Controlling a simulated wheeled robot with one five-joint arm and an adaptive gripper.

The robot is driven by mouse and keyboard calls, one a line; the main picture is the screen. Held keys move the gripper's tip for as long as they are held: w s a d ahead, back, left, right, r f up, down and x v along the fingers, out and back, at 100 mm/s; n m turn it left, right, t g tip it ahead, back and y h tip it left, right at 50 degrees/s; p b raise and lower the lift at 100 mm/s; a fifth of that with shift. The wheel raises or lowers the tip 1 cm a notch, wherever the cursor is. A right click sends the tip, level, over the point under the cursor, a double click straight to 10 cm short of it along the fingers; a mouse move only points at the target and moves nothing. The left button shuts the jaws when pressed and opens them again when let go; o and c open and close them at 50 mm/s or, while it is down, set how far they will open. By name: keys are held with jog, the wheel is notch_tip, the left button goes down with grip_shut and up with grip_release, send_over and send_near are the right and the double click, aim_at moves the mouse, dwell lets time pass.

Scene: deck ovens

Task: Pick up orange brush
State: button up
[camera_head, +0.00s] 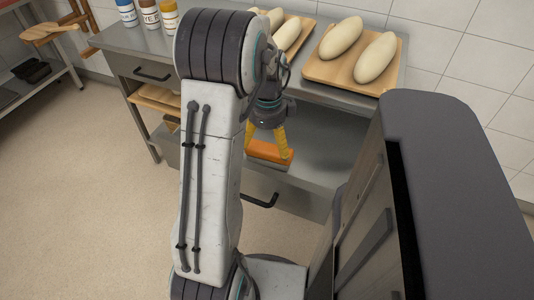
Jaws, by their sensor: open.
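The orange brush (268,153) lies low in what looks like an open drawer (315,174) of the steel counter, with a grey part showing below its orange body. My gripper (267,146) points down above it with its yellow fingers apart. The fingertips overlap the brush in the picture, one towards its left end and one towards its right. I cannot tell whether they touch it. My arm hides the area left of the brush.
Two wooden boards with pale loaves (375,58) stand on the counter top above. Several bottles (148,14) stand at its left end. A dark grey oven-like unit (450,180) fills the right side. The floor (90,200) at left is clear.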

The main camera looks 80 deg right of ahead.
aim_at(268, 150)
jog(key=shift+d+f+b, duration=0.1)
jog(key=shift+f+b, duration=0.3)
jog(key=shift+f, duration=1.85)
jog(key=shift+c, duration=0.5)
jog(key=c, duration=1.3)
jog(key=shift+r, duration=0.15)
jog(key=shift+r, duration=0.45)
notch_tip(268, 150, up, 3)
jog(key=shift+r+p, duration=0.15)
jog(key=shift+p, duration=0.4)
jog(key=s+r, duration=0.2)
jog(key=s, duration=0.2)
jog(key=s+r+p, duration=0.1)
jog(key=s+r, duration=0.1)
jog(key=s, duration=0.1)
jog(key=s+r, duration=0.2)
jog(key=s, duration=0.2)
jog(key=shift+s+r+p, duration=0.3)
jog(key=shift+s+p, duration=0.05)
